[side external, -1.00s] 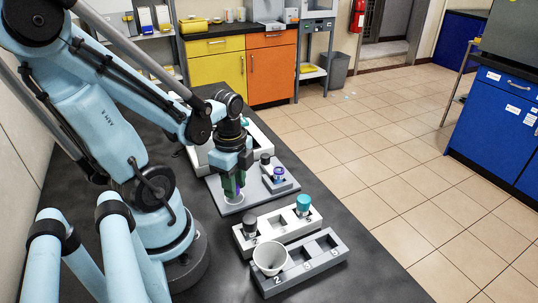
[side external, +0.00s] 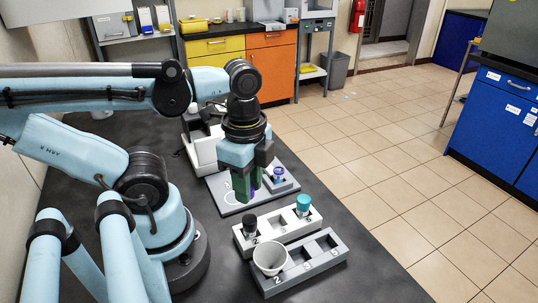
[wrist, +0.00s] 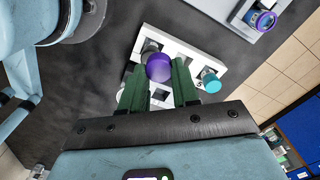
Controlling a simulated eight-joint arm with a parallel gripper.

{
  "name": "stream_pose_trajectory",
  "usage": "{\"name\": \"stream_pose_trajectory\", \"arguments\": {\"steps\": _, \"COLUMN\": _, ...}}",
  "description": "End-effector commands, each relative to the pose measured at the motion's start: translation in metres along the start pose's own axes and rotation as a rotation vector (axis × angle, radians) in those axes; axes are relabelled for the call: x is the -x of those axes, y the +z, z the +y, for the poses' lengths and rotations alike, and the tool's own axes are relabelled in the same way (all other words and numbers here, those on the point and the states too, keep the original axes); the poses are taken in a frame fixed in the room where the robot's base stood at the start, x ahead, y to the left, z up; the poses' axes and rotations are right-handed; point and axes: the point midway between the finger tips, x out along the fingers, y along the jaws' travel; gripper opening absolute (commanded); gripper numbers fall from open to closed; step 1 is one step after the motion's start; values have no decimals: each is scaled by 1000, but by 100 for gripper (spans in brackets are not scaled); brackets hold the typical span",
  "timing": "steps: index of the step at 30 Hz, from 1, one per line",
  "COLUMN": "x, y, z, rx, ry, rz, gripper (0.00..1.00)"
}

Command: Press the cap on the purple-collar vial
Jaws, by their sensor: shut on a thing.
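My gripper (wrist: 160,92) is shut on a purple cap (wrist: 159,67), which sits between the green fingertips in the wrist view. In the side external view my gripper (side external: 247,188) hangs above the grey plate near its front edge, and the cap is mostly hidden by the fingers. The purple-collar vial (side external: 279,174) stands in a holder at the right of the grey plate (side external: 224,206), apart from the cap. It also shows at the top right of the wrist view (wrist: 262,20), with a blue-purple ring around its top.
A white rack (side external: 277,231) in front holds a dark-topped vial (side external: 250,224) and a teal-capped vial (side external: 303,202). A grey rack (side external: 312,269) nearer still holds a white cup (side external: 270,256). A white box (side external: 201,150) stands behind the plate.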

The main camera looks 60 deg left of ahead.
Motion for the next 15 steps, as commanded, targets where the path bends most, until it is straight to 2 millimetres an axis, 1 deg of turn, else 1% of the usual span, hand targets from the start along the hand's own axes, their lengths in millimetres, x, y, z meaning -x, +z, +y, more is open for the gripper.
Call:
{"name": "stream_pose_trajectory", "arguments": {"steps": 4, "x": 5, "y": -7, "z": 6, "rx": -3, "ry": 0, "rz": 0, "gripper": 2}}
{"name": "stream_pose_trajectory", "arguments": {"steps": 8, "x": 9, "y": -10, "z": 4, "rx": 7, "ry": 0, "rz": 0, "gripper": 2}}
{"name": "stream_pose_trajectory", "arguments": {"steps": 11, "x": 14, "y": -12, "z": -6, "rx": 27, "ry": 0, "rz": 0, "gripper": 2}}
{"name": "stream_pose_trajectory", "arguments": {"steps": 14, "x": 20, "y": -14, "z": -23, "rx": 53, "ry": 0, "rz": 0, "gripper": 2}}
{"name": "stream_pose_trajectory", "arguments": {"steps": 15, "x": 22, "y": -14, "z": -31, "rx": 67, "ry": 0, "rz": 0, "gripper": 2}}
